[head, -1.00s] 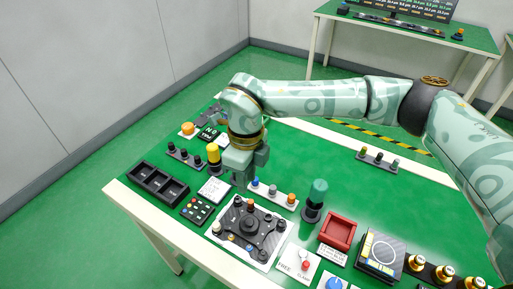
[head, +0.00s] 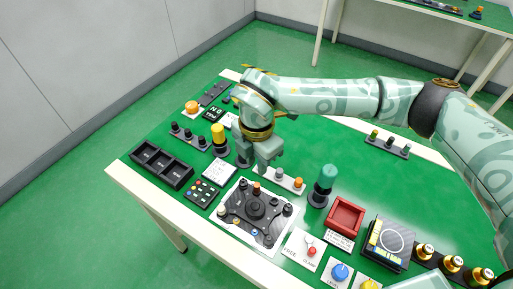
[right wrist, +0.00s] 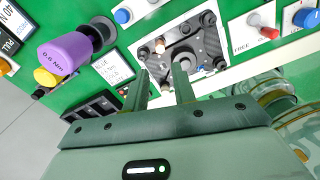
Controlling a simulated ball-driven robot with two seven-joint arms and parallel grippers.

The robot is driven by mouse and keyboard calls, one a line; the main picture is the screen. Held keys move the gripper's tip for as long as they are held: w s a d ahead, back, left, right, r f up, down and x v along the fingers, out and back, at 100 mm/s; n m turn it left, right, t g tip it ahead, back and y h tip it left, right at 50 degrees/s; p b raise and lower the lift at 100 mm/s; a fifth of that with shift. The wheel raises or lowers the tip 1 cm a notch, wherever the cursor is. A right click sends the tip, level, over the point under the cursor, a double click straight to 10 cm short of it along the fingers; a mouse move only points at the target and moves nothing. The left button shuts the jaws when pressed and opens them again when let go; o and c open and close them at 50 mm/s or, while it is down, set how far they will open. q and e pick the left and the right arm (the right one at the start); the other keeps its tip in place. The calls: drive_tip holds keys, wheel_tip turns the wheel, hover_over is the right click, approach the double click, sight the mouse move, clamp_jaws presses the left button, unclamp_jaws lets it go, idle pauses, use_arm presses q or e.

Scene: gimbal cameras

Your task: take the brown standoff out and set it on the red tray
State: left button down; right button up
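The brown standoff (head: 256,187) stands upright at the back edge of the black gimbal plate (head: 257,207), on a white panel; it also shows in the right wrist view (right wrist: 160,46). My right gripper (head: 263,168) is just above and behind it, pointing down. In the right wrist view the two fingers (right wrist: 161,76) are apart with nothing between them, and the standoff appears beyond their tips. The red tray (head: 358,229) is a square, empty tray to the right of the plate. My left gripper is not in view.
A green-topped dark post (head: 326,181) stands between the plate and the red tray. A yellow-topped post (head: 218,135) and a black bin (head: 160,168) are to the left. A strip with small knobs (head: 280,178) lies just behind the plate. Open green table lies behind the tray.

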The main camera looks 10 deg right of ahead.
sight(257, 184)
wheel_tip(257, 184, down, 11)
drive_tip(key=b, duration=0.2)
drive_tip(key=shift+b, duration=0.3)
drive_tip(key=shift+r, duration=0.1)
drive_tip(key=shift+c, duration=0.3)
clamp_jaws()
drive_tip(key=shift+r+n+p, duration=0.1)
drive_tip(key=shift+n+p, duration=0.3)
drive_tip(key=shift+n, duration=0.8)
drive_tip(key=n+p, duration=0.1)
drive_tip(key=n, duration=0.3)
drive_tip(key=shift+n, duration=0.3)
drive_tip(key=n, duration=0.4)
drive_tip(key=shift+r+n+p, duration=0.1)
drive_tip(key=shift+n+p, duration=0.2)
drive_tip(key=shift+p, duration=0.05)
drive_tip(key=shift+n, duration=1)
drive_tip(key=shift+r+p, duration=1.25)
drive_tip(key=shift+r, duration=0.15)
